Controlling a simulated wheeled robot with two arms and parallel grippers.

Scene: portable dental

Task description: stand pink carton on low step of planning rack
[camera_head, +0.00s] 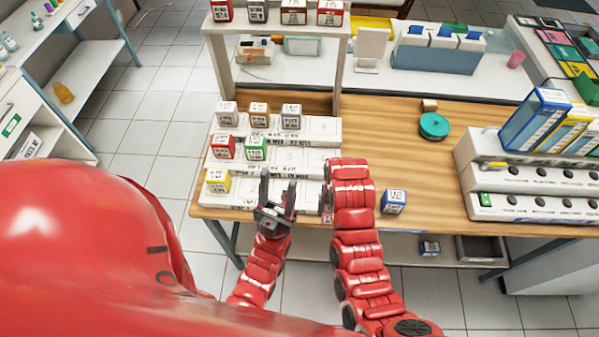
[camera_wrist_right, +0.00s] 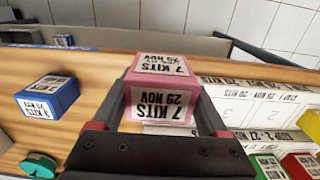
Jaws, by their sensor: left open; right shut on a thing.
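The pink carton (camera_wrist_right: 160,82) fills the middle of the right wrist view, its label reading 7 KITS 29 NOV upside down. My right gripper (camera_wrist_right: 158,128) is shut on it, a finger at each side. In the head view my right arm mostly hides that gripper; a small pink patch shows beside it. The white stepped planning rack (camera_head: 318,158) stands on the wooden table; its low step holds a yellow carton (camera_head: 217,181). My left gripper (camera_head: 277,196) is open and empty in front of the low step. Whether the pink carton touches anything below is unclear.
Red (camera_head: 223,147) and green (camera_head: 255,148) cartons stand on the middle step, several pale ones on the top step. A blue carton (camera_head: 394,201) stands right of my right arm. A teal round container (camera_head: 434,126) stands farther back. Bare table lies between.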

